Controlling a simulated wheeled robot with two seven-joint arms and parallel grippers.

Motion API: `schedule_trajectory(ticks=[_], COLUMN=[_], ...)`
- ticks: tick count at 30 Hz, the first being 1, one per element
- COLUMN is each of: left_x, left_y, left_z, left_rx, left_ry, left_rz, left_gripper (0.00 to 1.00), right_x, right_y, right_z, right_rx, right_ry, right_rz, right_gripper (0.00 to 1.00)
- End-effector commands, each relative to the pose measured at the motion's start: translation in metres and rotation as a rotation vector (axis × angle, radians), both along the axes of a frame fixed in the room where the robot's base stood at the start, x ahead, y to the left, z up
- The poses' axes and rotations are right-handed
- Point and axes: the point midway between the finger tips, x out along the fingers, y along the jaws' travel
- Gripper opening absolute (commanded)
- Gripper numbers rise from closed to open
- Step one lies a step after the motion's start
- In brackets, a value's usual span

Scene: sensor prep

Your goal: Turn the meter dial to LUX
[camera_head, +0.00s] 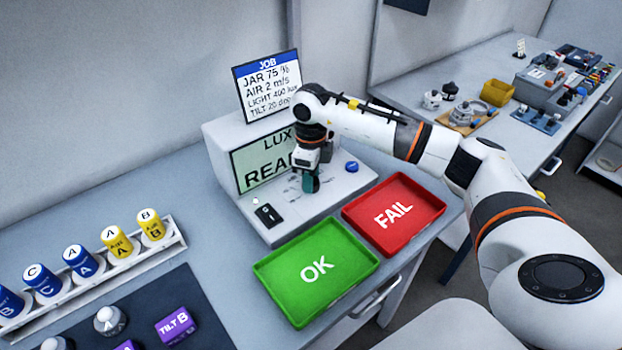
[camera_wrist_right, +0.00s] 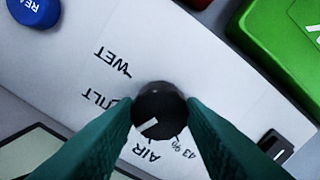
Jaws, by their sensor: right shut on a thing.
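The grey-white meter (camera_head: 335,195) stands on the bench, with a green screen (camera_head: 250,165) showing "LUX" and a partly hidden second line starting "REA". My right gripper (camera_head: 311,183) is down over its sloped face. In the right wrist view, its green fingers (camera_wrist_right: 160,112) are shut on the black round dial (camera_wrist_right: 158,98), one on each side. A white pointer mark (camera_wrist_right: 148,126) shows on the dial's lower left. The printed labels WET, TILT and AIR show around it; TILT is partly covered. I see no LUX label on the face. My left gripper is out of view.
A blue button (camera_head: 351,167) and a black switch (camera_head: 268,215) sit on the meter. A green OK tray (camera_head: 350,238) and red FAIL tray (camera_head: 427,187) lie in front. A job card (camera_head: 268,88) stands behind. A rack (camera_head: 170,246) of labelled jars is at left.

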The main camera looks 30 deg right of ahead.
Motion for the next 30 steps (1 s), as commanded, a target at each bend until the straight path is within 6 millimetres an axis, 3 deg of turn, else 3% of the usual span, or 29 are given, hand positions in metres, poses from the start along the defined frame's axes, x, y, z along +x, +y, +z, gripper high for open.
schedule_trajectory(ticks=[19, 20, 23, 30], left_x=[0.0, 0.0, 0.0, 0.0], left_y=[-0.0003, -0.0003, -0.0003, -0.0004], left_z=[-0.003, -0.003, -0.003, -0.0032], left_rx=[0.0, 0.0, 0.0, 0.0], left_ry=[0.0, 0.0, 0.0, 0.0], left_rz=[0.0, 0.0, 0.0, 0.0], left_gripper=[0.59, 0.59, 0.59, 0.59], right_x=[0.0012, 0.0013, 0.0011, 0.0005], right_y=[-0.0004, -0.0003, -0.0003, -0.0001], right_z=[0.0022, 0.0022, 0.0019, 0.0009], right_rx=[0.001, 0.001, 0.0, 0.001], right_ry=[-0.006, -0.006, -0.005, -0.002], right_rz=[0.047, 0.047, 0.047, 0.047], right_gripper=[0.14, 0.4, 0.56, 0.58])
